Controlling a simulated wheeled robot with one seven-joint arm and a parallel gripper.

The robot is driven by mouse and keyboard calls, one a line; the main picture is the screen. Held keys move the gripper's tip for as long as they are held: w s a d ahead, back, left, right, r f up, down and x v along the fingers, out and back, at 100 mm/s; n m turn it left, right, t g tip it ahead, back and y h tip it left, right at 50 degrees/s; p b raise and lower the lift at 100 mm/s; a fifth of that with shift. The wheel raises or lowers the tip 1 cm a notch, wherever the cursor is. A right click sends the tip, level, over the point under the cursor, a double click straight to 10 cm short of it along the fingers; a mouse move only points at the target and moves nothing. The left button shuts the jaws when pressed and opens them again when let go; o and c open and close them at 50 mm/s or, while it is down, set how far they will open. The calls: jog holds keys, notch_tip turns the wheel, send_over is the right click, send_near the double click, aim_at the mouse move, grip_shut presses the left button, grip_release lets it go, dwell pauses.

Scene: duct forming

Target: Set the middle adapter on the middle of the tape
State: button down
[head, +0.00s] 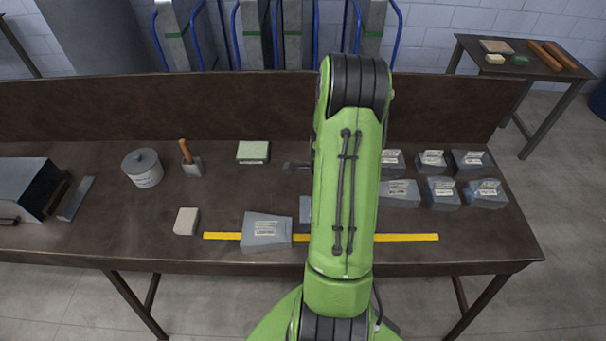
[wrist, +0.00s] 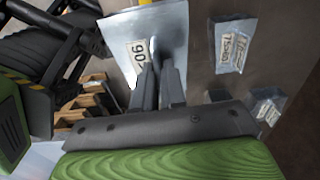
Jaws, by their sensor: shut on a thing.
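In the wrist view my gripper (wrist: 160,78) is shut on a grey metal adapter (wrist: 172,28) with a white label beginning "90". An end of the yellow tape (wrist: 145,2) shows just beyond it. In the head view the tape (head: 400,237) runs left to right along the bench front. A grey adapter (head: 266,226) with a label sits across its left part. A grey edge (head: 305,209) shows left of my arm just behind the tape, perhaps the held adapter. My arm hides the gripper and the middle of the tape there.
Several labelled grey adapters (head: 443,192) stand in rows at the right of the bench. A pale block (head: 186,221), a lidded can (head: 142,168), a wooden-handled brush (head: 190,160) and a green-edged pad (head: 253,152) lie to the left. The bench has a raised back board.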

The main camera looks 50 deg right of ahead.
jog(key=shift+s+a+r, duration=0.15)
jog(key=shift+s+a, duration=0.1)
jog(key=shift+s, duration=0.35)
jog(key=shift+f, duration=0.2)
notch_tip(320, 180, down, 10)
jog(key=b, duration=0.8)
jog(key=shift+d, duration=0.1)
jog(key=shift+r, duration=0.15)
jog(key=c, duration=1.1)
grip_release()
jog(key=shift+r, duration=0.1)
notch_tip(320, 180, up, 16)
jog(key=shift+f+p, duration=0.15)
jog(key=shift+p, duration=1)
